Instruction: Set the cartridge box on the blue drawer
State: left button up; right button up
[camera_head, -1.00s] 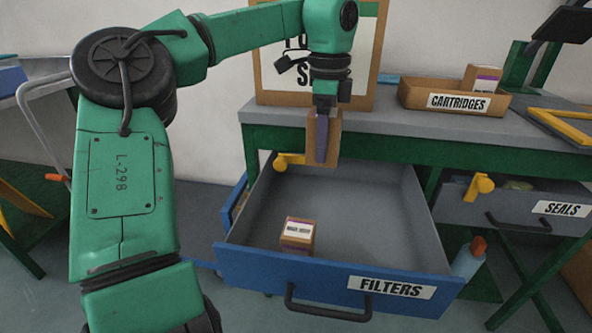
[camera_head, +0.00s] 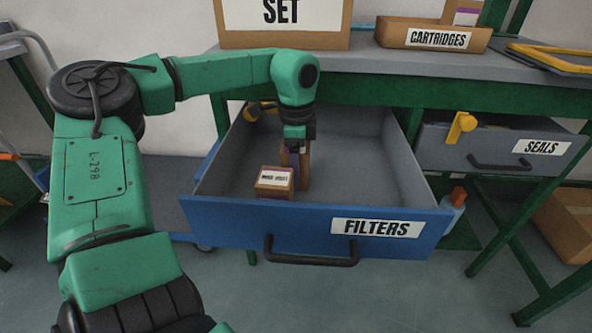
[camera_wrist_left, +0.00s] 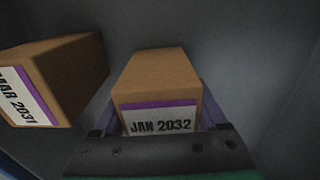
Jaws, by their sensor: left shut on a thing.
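The blue drawer (camera_head: 262,222), labelled FILTERS, is pulled open under the workbench. My left gripper (camera_head: 296,148) is inside it, pointing down and shut on a brown cartridge box (camera_head: 304,168). In the left wrist view this cartridge box (camera_wrist_left: 158,80) sits between the fingers, with a purple stripe and the label JAN 2032. Whether its bottom touches the drawer floor I cannot tell. A second brown box (camera_head: 274,181) stands in the drawer just left of it. In the left wrist view the second box (camera_wrist_left: 72,72) reads MAR 2031, with a gap between the two. My right gripper is out of view.
A CARTRIDGES tray (camera_head: 395,32) with one box (camera_head: 466,12) stands on the workbench (camera_head: 350,62). A grey SEALS drawer (camera_head: 480,148) is at right. The blue drawer's right half is empty. The bench edge overhangs the drawer's back.

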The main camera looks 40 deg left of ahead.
pick_arm(q)
jog(key=shift+r, duration=0.1)
jog(key=o, duration=1.4)
notch_tip(320, 180, up, 5)
jog(key=shift+r+p, duration=0.15)
jog(key=shift+p, duration=0.85)
notch_tip(320, 180, up, 6)
jog(key=shift+f+p, duration=0.1)
jog(key=shift+p, duration=0.75)
jog(key=shift+r, duration=0.5)
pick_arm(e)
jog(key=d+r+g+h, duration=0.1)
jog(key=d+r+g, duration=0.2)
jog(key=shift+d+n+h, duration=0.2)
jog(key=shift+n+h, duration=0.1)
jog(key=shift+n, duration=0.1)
pick_arm(q)
jog(key=shift+s+d+f, duration=0.1)
